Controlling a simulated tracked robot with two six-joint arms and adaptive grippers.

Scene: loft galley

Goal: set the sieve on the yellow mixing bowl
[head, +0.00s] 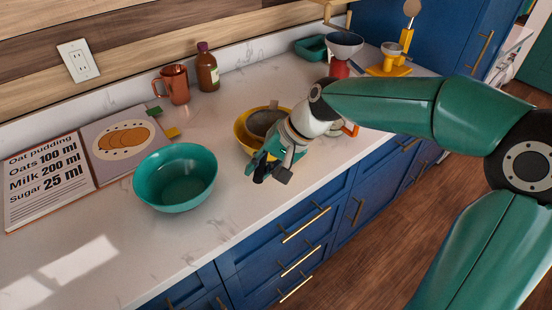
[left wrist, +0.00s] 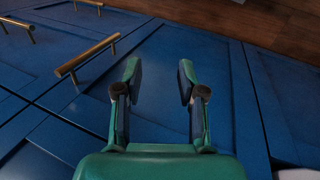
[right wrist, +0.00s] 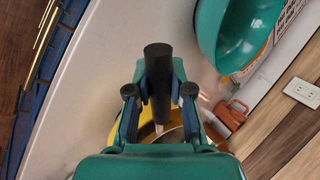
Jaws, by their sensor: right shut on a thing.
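The yellow mixing bowl (head: 240,136) stands on the counter, partly hidden behind my right gripper and the sieve. The grey sieve (head: 262,121) is over the bowl's opening; I cannot tell whether it touches the rim. My right gripper (head: 270,168) is shut on the sieve's black handle (right wrist: 158,85), at the front of the bowl. The bowl also shows in the right wrist view (right wrist: 148,132), mostly hidden behind the gripper. My left gripper (left wrist: 160,82) is open and empty in front of the blue cabinet doors, outside the head view.
A teal bowl (head: 175,178) stands left of the yellow bowl, beside an open recipe book (head: 48,178). A copper mug (head: 173,84) and a brown bottle (head: 207,68) stand near the wall. A red-based scale (head: 340,68) is behind my right arm. The front left counter is clear.

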